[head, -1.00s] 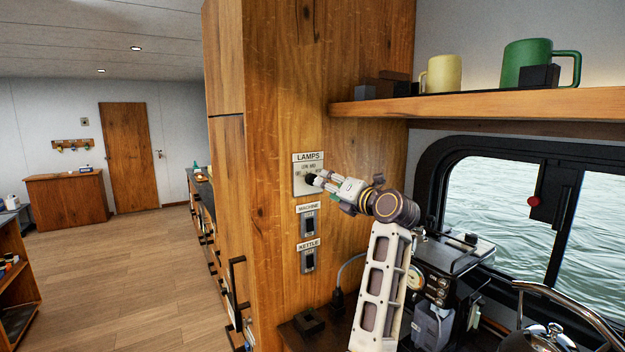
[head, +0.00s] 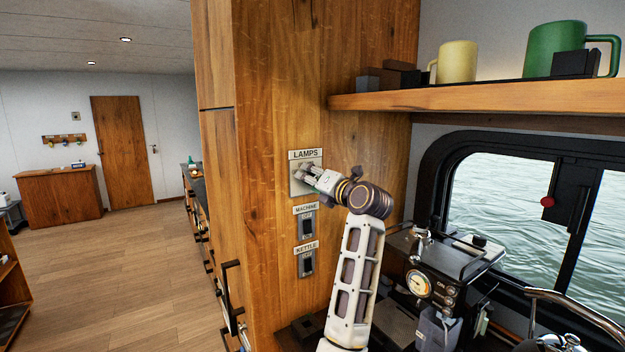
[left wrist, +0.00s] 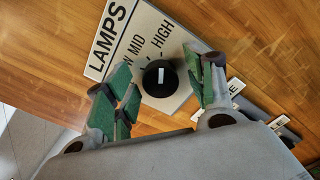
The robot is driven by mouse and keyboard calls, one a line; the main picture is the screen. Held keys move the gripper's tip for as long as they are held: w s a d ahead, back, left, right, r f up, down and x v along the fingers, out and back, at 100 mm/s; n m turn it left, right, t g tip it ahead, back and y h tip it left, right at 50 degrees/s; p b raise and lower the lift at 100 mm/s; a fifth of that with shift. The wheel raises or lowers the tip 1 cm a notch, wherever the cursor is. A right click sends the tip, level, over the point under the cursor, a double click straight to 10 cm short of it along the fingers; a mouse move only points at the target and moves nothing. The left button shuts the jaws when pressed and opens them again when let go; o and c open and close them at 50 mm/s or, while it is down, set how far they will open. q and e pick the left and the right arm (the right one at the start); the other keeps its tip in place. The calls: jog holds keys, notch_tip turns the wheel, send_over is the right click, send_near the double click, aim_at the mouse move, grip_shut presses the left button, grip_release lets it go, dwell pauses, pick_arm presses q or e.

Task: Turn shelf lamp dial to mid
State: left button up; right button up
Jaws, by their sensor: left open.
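The lamp dial (left wrist: 160,78) is a round black knob with a white mark, on a pale LAMPS panel (left wrist: 181,97). In the left wrist view the mark stands upright, roughly toward the word HIGH. MID is readable; the low label is partly covered. In the head view the panel (head: 294,187) sits on the wooden cabinet side, and my gripper hides most of the dial. My left gripper (left wrist: 163,70) is open, its green-padded fingers on either side of the dial with gaps showing; it also shows in the head view (head: 309,174). My right gripper is out of view.
Below the panel are the MACHINE switch (head: 307,225) and KETTLE switch (head: 306,262). A coffee machine (head: 440,270) stands right of my arm. A shelf (head: 470,99) with a yellow mug (head: 457,62) and green mug (head: 553,50) is above. Open floor lies left.

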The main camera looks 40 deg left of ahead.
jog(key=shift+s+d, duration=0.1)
pick_arm(q)
jog(key=shift+c, duration=0.8)
jog(key=c, duration=0.9)
jog(key=n+b, duration=0.7)
jog(key=b, duration=0.2)
jog(key=shift+n, duration=0.4)
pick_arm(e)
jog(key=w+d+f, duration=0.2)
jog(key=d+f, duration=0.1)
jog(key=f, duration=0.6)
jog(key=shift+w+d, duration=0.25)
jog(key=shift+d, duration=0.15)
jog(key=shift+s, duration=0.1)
